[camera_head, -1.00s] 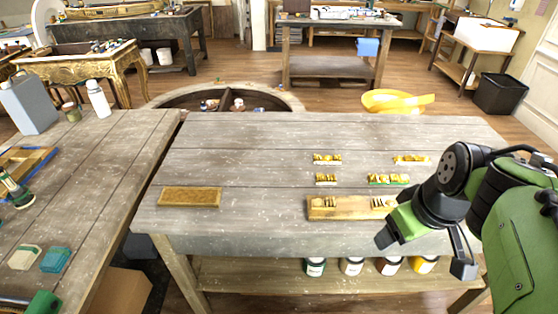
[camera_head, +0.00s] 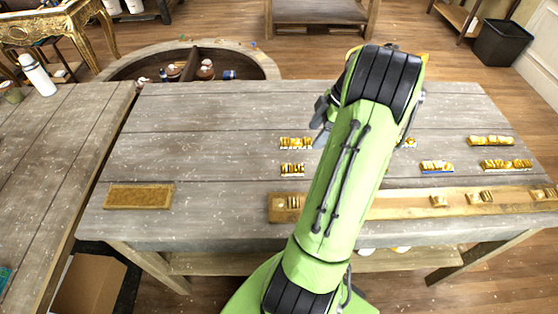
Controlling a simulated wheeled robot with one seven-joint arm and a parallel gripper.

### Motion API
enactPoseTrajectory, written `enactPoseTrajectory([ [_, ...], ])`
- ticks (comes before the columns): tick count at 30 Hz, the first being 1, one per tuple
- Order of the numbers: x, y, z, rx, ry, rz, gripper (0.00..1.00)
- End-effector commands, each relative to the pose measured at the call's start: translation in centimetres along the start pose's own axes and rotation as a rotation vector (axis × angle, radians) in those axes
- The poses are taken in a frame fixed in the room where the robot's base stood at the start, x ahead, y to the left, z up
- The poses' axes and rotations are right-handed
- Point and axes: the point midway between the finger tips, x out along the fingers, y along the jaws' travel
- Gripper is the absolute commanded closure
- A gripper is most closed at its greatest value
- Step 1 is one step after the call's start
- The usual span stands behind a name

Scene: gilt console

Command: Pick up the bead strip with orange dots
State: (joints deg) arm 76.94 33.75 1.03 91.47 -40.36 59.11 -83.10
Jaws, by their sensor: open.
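Several short gold bead strips lie on the grey wooden table. On the left are one strip (camera_head: 297,143) and another just nearer (camera_head: 291,169). On the right are a strip with a blue edge (camera_head: 437,167), a strip at the back (camera_head: 491,140) and one nearer (camera_head: 507,165). Another strip (camera_head: 409,142) is partly hidden by my arm. Orange dots are too small to make out on any of them. My gripper (camera_head: 321,118) is open, mostly hidden behind my green arm, and shows near the left pair of strips. I see nothing held in it.
A long wooden rail (camera_head: 400,206) with gold pieces runs along the table's (camera_head: 205,140) front edge. A flat brown board (camera_head: 138,196) lies at the front left. The table's left half is otherwise bare. A white bottle (camera_head: 37,75) stands on the left bench.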

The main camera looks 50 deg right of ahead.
Motion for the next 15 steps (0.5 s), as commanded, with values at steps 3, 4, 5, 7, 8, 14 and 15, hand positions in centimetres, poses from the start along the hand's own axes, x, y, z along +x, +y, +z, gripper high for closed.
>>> enactPoseTrajectory([
  [3,3.5,-0.1,-0.1,-0.001,0.002,-0.007,0.34],
  [4,4.2,-0.1,0.0,0.000,0.001,-0.007,0.34],
  [5,5.0,-0.2,0.0,-0.001,0.001,-0.007,0.34],
  [7,6.7,-0.1,-0.1,0.000,0.002,-0.007,0.34],
  [8,7.4,-0.1,0.0,0.000,0.000,-0.007,0.34],
  [14,9.9,-0.1,-0.1,0.000,-0.001,-0.004,0.34],
  [15,10.5,-0.1,-0.1,0.001,-0.001,-0.005,0.34],
])
